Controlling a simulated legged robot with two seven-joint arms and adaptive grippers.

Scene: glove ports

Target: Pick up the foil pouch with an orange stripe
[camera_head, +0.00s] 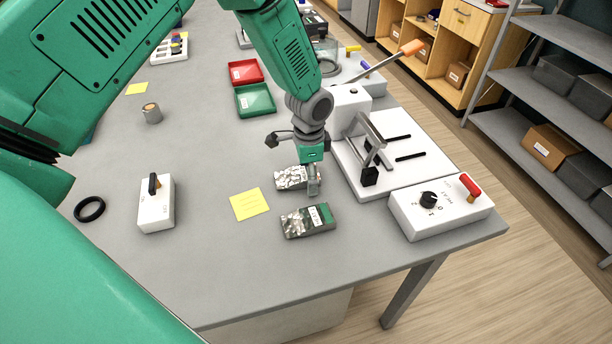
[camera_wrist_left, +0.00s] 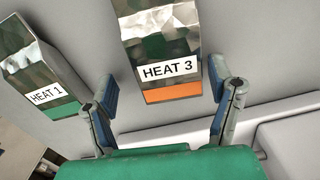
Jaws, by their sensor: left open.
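The foil pouch with an orange stripe (camera_wrist_left: 168,52) is labelled HEAT 3 in the left wrist view. It lies between the two open fingers of my left gripper (camera_wrist_left: 162,78), its striped end towards the palm; contact with the fingers cannot be told. In the head view this pouch (camera_head: 290,178) lies on the table, partly hidden by my left gripper (camera_head: 314,180) above its right end. A second foil pouch (camera_head: 308,220), with a green stripe, lies just in front; it is labelled HEAT 1 in the left wrist view (camera_wrist_left: 38,72). My right gripper is not in view.
A white press (camera_head: 420,152) with a lever stands right of the pouches, and a white control box (camera_head: 440,210) sits near the table's right corner. A yellow note (camera_head: 249,204) lies left of the pouches. Red (camera_head: 245,72) and green (camera_head: 255,100) trays are farther back.

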